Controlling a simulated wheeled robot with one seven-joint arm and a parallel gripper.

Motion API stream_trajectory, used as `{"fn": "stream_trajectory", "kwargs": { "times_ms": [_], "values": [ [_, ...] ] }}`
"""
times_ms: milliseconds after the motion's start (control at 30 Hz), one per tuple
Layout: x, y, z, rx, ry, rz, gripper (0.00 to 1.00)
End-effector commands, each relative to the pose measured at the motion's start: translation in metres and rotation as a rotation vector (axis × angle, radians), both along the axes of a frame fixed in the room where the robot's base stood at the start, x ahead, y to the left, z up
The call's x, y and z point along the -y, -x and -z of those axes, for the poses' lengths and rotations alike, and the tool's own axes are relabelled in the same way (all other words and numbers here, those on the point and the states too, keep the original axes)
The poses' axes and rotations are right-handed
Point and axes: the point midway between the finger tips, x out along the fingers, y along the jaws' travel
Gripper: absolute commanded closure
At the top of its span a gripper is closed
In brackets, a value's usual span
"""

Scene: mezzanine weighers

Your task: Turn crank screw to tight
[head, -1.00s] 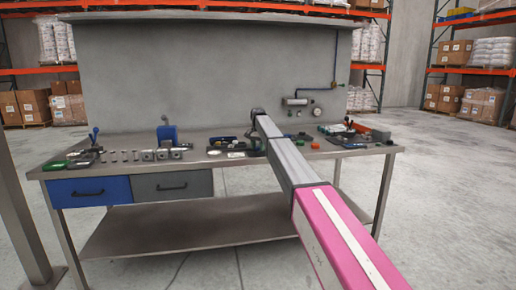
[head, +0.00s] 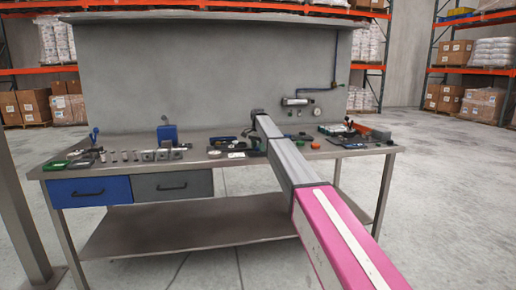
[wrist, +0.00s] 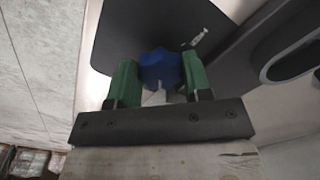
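A blue lobed knob (wrist: 160,69) shows in the wrist view, in front of a dark flat plate. It appears to be the head of the crank screw, though its shaft is mostly hidden. My gripper (wrist: 160,76) has green fingers, one on each side of the knob, and both look to be touching it. In the head view my gripper (head: 252,144) is low over the middle of the bench, small and partly hidden by my arm. The knob cannot be made out there.
The steel bench (head: 225,172) has a blue drawer (head: 90,190) and a grey drawer (head: 171,185). A blue device (head: 167,135) and several small metal parts stand left of my gripper. A tray of tools (head: 350,139) lies at the right. A grey panel (head: 200,75) rises behind.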

Motion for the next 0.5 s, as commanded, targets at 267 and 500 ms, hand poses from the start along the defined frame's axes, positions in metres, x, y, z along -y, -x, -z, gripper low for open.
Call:
{"fn": "stream_trajectory", "kwargs": {
  "times_ms": [267,500],
  "values": [
    [-0.0002,0.0000,-0.0003,0.001,-0.001,-0.001,0.30],
    [-0.0002,-0.0004,-0.0059,0.001,-0.001,-0.001,0.30]
  ]
}}
